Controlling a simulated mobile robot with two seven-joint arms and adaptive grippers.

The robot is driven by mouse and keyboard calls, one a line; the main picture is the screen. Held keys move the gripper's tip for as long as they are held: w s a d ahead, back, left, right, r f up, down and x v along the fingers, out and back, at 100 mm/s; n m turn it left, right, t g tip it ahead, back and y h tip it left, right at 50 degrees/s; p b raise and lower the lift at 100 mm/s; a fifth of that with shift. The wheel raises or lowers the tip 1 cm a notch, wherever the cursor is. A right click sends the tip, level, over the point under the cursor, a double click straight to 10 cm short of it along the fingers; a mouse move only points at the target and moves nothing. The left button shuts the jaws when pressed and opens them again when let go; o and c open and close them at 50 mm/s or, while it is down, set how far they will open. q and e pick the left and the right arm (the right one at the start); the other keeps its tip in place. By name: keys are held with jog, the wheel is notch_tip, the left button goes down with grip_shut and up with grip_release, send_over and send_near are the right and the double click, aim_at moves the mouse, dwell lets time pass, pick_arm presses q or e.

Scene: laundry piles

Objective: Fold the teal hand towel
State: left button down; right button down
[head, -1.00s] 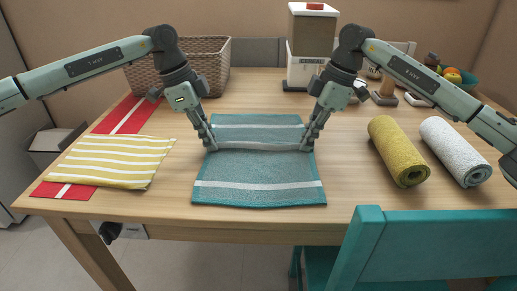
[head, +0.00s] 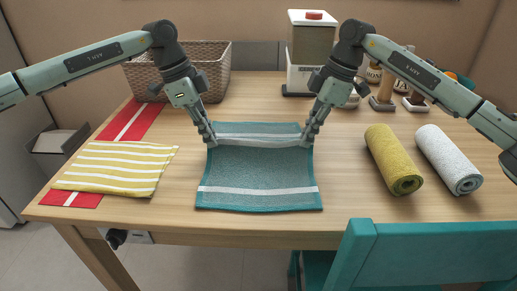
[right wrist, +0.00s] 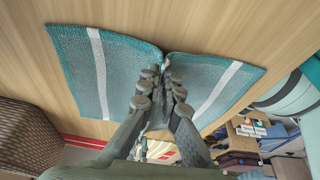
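The teal hand towel (head: 258,170) lies on the table with white stripes across its near and far parts. A raised crosswise ridge runs between my grippers and partly hides the far part. My left gripper (head: 212,143) is shut on the towel's left edge at this ridge. My right gripper (head: 306,142) is shut on the right edge, level with the left one. In the right wrist view, the right fingers (right wrist: 163,82) are close together at the ridge, with towel (right wrist: 110,75) spread on both sides. The exact pinch is partly hidden by the fingers.
A striped yellow cloth (head: 120,168) lies over a red runner (head: 128,120) at left. Rolled yellow (head: 392,160) and white (head: 448,160) towels lie at right. A wicker basket (head: 216,65) and a dispenser (head: 311,50) stand behind. A teal chair (head: 430,250) is at the front.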

pick_arm(q)
jog(key=shift+r, duration=0.4)
pick_arm(e)
jog(key=shift+r, duration=0.4)
